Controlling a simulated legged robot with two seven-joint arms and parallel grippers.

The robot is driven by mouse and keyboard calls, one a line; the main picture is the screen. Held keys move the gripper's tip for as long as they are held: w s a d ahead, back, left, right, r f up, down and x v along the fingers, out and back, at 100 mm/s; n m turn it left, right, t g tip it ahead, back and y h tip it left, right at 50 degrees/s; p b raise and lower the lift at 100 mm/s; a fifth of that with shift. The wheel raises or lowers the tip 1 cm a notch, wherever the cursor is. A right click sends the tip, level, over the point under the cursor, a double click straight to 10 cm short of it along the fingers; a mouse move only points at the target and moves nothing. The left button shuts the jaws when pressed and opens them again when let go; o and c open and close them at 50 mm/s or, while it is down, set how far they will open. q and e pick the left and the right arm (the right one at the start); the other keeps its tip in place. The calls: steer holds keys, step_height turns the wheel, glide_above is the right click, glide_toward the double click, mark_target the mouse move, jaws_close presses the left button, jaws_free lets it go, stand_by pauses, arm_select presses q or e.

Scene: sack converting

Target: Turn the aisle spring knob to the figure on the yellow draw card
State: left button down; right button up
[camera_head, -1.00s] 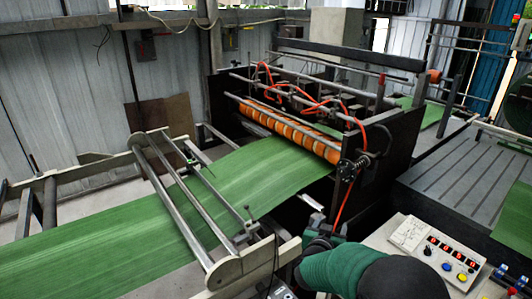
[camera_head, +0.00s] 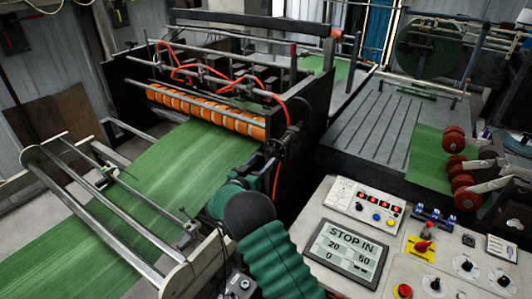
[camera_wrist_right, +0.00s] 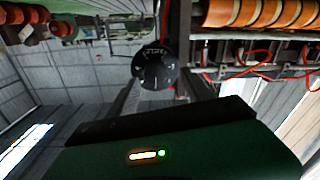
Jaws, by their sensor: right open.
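The aisle spring knob appears to be the small dark round knob (camera_head: 276,147) on the near end of the black machine frame. In the right wrist view a black dial with pale marks (camera_wrist_right: 153,68) sits ahead of the gripper; the figures are too small to read. My right gripper (camera_head: 268,167) is open, just below and in front of the knob, apparently apart from it. Its fingertips are mostly hidden by my green-sleeved arm. I cannot make out a yellow draw card with a readable figure. My left gripper is not in view.
A control desk stands at right with a STOP IN screen (camera_head: 349,250), a lit button box (camera_head: 364,205), a yellow plate (camera_head: 416,250) under a red switch, and dials. Green web (camera_head: 150,190) runs under orange rollers (camera_head: 205,112). The slatted bed (camera_head: 370,130) behind is mostly bare.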

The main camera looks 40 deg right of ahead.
mark_target(271, 155)
steer(key=x, duration=0.2)
steer(key=s+x, duration=0.1)
steer(key=x, duration=0.1)
steer(key=shift+d+r+p, duration=0.1)
steer(key=shift+r+p, duration=0.05)
steer(key=shift+p, duration=0.2)
steer(key=shift+d, duration=0.2)
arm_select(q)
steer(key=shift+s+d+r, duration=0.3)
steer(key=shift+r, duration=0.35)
arm_select(e)
steer(key=shift+a, duration=0.1)
